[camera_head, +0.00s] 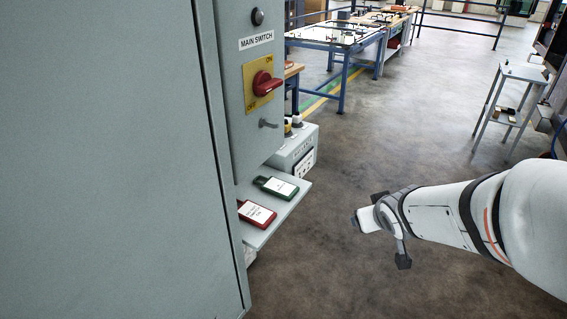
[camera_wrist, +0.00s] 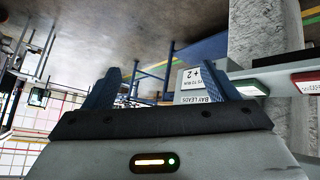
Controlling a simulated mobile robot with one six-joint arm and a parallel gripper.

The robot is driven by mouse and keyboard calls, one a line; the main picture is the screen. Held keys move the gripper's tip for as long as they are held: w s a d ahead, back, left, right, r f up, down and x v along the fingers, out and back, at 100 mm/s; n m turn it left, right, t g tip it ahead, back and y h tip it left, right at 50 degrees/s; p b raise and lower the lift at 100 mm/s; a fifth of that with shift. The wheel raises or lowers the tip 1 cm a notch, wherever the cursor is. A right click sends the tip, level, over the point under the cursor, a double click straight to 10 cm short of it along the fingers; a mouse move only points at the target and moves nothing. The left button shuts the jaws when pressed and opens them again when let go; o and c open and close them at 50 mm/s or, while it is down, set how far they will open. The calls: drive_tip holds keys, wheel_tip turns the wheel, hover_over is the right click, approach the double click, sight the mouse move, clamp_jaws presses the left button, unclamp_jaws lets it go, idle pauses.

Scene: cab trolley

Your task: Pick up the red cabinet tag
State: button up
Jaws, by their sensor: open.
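The red cabinet tag (camera_head: 256,213) has a white label and lies on a small grey shelf (camera_head: 262,236) at the cabinet's side in the head view. A red-edged piece with a white label, likely this tag (camera_wrist: 307,78), shows at the right edge of the wrist view. A green tag (camera_head: 275,187) with a white label lies behind the red one. My gripper (camera_head: 382,229) is to the right of the shelf, apart from both tags. In the wrist view its two fingers (camera_wrist: 163,86) are spread with nothing held between them.
The grey cabinet (camera_head: 110,160) fills the left side. A red main switch (camera_head: 267,84) and a small handle (camera_head: 268,124) project above the shelf. A grey box (camera_head: 293,150) stands behind the shelf. Floor between shelf and arm is clear.

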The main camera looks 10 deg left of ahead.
drive_tip(key=w+a+f+n+t+y, duration=0.1)
drive_tip(key=w+a+f+n+y, duration=0.2)
drive_tip(key=a, duration=0.4)
drive_tip(key=n+g+y, duration=0.4)
drive_tip(key=n+y, duration=0.2)
drive_tip(key=y, duration=0.5)
approach(249, 209)
drive_tip(key=shift+s+a+f, duration=0.1)
drive_tip(key=shift+s+f, duration=0.15)
drive_tip(key=shift+s, duration=0.05)
drive_tip(key=shift+a, duration=0.35)
drive_tip(key=x, duration=0.6)
drive_tip(key=shift+w+a, duration=0.25)
drive_tip(key=shift+w, duration=0.25)
drive_tip(key=shift+c, duration=0.2)
drive_tip(key=c, duration=1)
